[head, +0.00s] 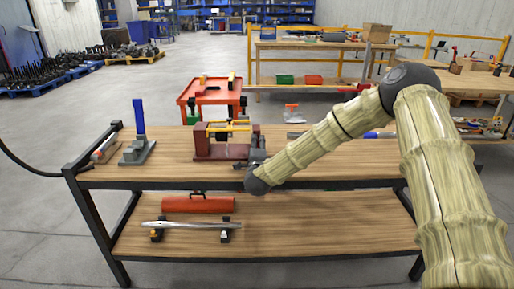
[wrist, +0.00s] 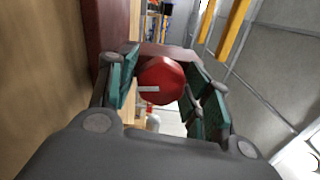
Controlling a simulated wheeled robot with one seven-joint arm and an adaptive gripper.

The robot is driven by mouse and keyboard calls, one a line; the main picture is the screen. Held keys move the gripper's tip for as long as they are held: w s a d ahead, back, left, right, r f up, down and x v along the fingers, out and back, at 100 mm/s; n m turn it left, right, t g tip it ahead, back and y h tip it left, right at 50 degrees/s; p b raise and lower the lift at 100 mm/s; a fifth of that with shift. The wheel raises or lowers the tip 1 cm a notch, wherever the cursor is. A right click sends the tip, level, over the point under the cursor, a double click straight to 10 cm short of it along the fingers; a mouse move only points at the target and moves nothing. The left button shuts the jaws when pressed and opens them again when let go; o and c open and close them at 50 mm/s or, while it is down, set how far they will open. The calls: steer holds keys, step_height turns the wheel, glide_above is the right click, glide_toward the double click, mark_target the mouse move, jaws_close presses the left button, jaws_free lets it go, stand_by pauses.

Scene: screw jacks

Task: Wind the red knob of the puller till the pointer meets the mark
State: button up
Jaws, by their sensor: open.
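The puller (head: 221,148) is a dark red frame with yellow bars, standing on the bench top left of my arm in the head view. Its red knob (wrist: 161,80) fills the middle of the wrist view and has a short pale line on its face. My gripper (wrist: 165,92) is open, with its green-padded fingers on either side of the knob. I cannot tell whether the pads touch it. In the head view my gripper (head: 258,160) is at the puller's right end, and the knob is hidden there. I cannot make out the pointer or the mark.
The wooden bench (head: 330,172) has free room in front of the puller. A blue-handled grey tool (head: 138,140) stands to the left. An orange cart (head: 210,93) stands behind the bench.

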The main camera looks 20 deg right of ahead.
steer(key=shift+s, duration=0.1)
steer(key=v, duration=1.1)
steer(key=shift+s, duration=0.4)
steer(key=shift+a, duration=0.1)
